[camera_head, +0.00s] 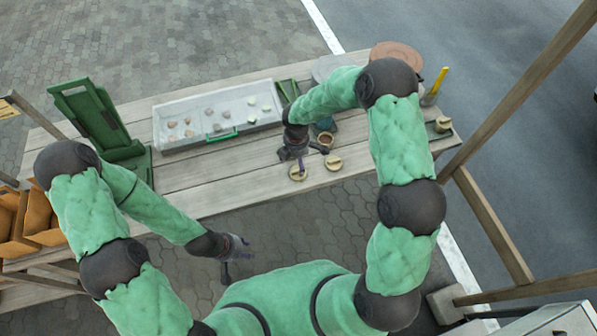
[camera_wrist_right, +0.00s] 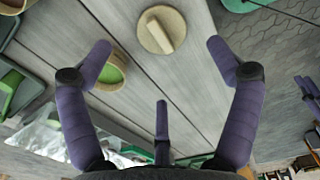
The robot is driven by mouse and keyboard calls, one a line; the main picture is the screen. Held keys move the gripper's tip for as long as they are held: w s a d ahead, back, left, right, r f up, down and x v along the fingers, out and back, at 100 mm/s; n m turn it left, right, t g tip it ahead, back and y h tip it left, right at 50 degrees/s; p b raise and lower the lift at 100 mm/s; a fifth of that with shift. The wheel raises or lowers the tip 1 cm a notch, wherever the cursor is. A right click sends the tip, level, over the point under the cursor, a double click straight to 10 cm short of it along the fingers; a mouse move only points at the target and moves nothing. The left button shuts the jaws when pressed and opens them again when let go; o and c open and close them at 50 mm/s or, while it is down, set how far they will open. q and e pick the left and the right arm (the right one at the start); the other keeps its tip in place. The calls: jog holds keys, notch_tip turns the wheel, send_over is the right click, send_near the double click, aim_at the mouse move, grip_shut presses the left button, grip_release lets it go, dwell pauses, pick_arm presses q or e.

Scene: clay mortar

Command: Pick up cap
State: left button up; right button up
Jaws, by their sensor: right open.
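A round beige cap with a raised bar across its top (camera_wrist_right: 161,30) lies on the planks in the right wrist view, just beyond my spread fingers. In the head view two beige discs lie near the table's front edge, one just below my right gripper (camera_head: 298,173) and one to its right (camera_head: 333,162). I cannot tell which is the cap in the wrist view. My right gripper (camera_head: 296,158) is open and empty above the table; its purple fingers are wide apart in the wrist view (camera_wrist_right: 160,62). My left gripper (camera_head: 236,258) hangs open and empty off the table's front.
A small pot with green inside (camera_wrist_right: 106,75) is beside the right gripper's left finger. An open brown-filled jar (camera_head: 325,139) stands behind the discs. A pale tray with several lumps (camera_head: 170,142) and a green stand (camera_head: 104,122) are left. Another small jar (camera_head: 442,124) stands right.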

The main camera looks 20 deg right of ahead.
aim_at(297, 170)
jog(key=shift+f, duration=0.55)
jog(key=shift+s+f, duration=0.1)
jog(key=shift+f, duration=0.35)
notch_tip(297, 170, down, 4)
jog(key=shift+s+f+b, duration=0.1)
jog(key=shift+f+b, duration=0.1)
jog(key=shift+b, duration=0.5)
jog(key=shift+r, duration=0.1)
jog(key=shift+c, duration=0.3)
jog(key=c, duration=0.7)
jog(key=shift+c, duration=0.2)
